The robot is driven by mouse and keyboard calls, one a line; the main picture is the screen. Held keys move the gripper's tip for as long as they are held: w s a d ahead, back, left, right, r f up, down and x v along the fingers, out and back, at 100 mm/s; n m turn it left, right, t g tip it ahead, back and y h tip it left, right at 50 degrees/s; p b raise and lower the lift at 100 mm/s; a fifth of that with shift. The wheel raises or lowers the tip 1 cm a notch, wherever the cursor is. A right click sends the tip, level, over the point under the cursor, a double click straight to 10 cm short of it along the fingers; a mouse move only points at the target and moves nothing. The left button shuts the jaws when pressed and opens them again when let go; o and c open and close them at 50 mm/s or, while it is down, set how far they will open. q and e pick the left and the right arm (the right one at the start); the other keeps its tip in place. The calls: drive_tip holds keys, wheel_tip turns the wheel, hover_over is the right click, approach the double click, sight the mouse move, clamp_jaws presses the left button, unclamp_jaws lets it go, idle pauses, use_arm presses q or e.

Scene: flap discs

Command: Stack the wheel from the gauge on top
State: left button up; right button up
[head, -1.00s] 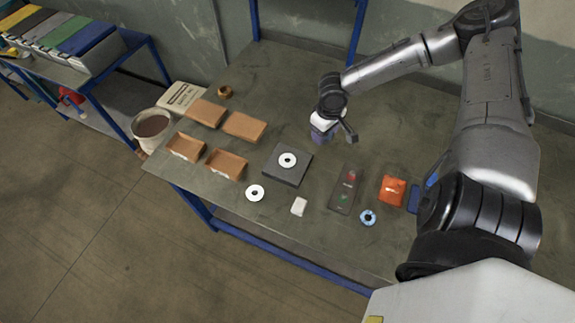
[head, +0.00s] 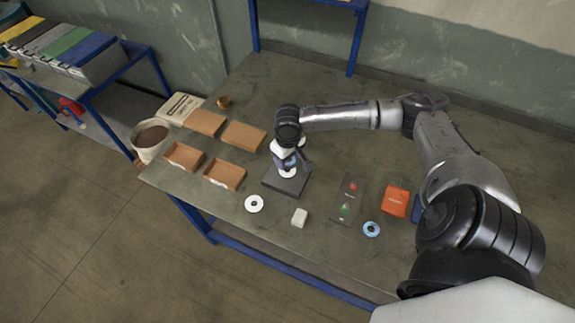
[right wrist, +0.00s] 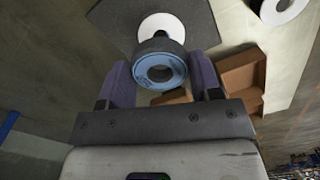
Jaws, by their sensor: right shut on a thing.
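My right gripper (head: 290,163) is over the dark square block (head: 280,186) in the head view. In the right wrist view its two purple fingers (right wrist: 163,78) are shut on a thick grey wheel with a blue face and a centre hole (right wrist: 160,50). A white disc (right wrist: 160,22) lies on the dark block (right wrist: 198,20), just past the wheel; it also shows below the gripper in the head view (head: 287,174). Whether wheel and disc touch I cannot tell. A grey plate with a red and a green mark (head: 347,198), perhaps the gauge, lies to the right. My left gripper is not in view.
Several brown trays (head: 225,174) lie left, beside a bucket (head: 150,138). The back right table is clear.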

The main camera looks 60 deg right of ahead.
sight(288, 165)
drive_tip(key=shift+a+f, duration=0.1)
drive_tip(key=shift+f, duration=2)
drive_tip(key=o, duration=1)
drive_tip(key=shift+c, duration=0.2)
